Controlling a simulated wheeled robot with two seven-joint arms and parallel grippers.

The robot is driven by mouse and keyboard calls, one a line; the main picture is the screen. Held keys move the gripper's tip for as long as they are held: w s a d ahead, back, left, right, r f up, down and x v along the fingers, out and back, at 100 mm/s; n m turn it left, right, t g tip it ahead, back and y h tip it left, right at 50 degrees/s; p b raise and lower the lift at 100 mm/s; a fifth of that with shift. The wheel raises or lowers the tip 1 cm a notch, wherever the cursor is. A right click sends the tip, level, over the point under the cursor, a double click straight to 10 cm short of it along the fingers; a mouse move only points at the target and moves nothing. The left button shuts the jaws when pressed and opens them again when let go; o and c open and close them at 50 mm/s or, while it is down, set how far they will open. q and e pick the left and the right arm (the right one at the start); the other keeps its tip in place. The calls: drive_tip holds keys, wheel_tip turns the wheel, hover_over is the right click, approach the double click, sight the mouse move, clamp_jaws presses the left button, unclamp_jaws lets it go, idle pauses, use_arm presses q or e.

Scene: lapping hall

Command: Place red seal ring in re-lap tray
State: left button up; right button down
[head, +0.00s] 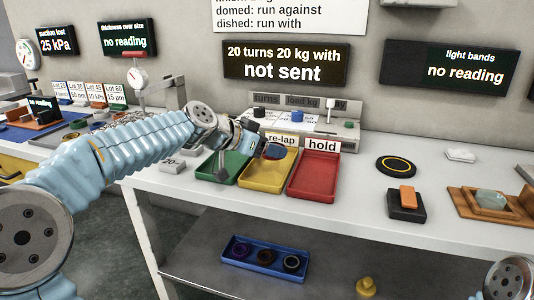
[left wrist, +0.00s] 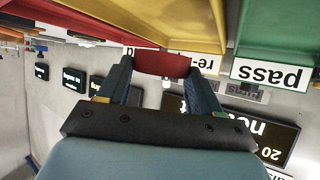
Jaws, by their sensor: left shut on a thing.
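My left gripper (head: 262,149) is shut on the red seal ring (head: 275,151) and holds it up over the back part of the yellow re-lap tray (head: 268,189). In the left wrist view the ring (left wrist: 163,65) shows edge-on between the two fingertips (left wrist: 162,72), with the yellow tray (left wrist: 185,25) beyond it; this view is upside down. The ring looks apart from the tray floor. The re-lap sign (head: 282,140) is partly hidden by the gripper. My right gripper is out of view.
A green tray (head: 207,172) stands left of the yellow one and a red hold tray (head: 314,184) right of it. A control panel (head: 318,128) is behind. A blue tray (head: 229,259) with several rings lies on the shelf below.

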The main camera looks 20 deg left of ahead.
use_arm(q)
drive_tip(key=shift+a+f, duration=0.15)
drive_tip(key=shift+f, duration=0.8)
drive_tip(key=shift+f+b, duration=0.6)
drive_tip(key=shift+b, duration=0.25)
drive_tip(key=o, duration=1.1)
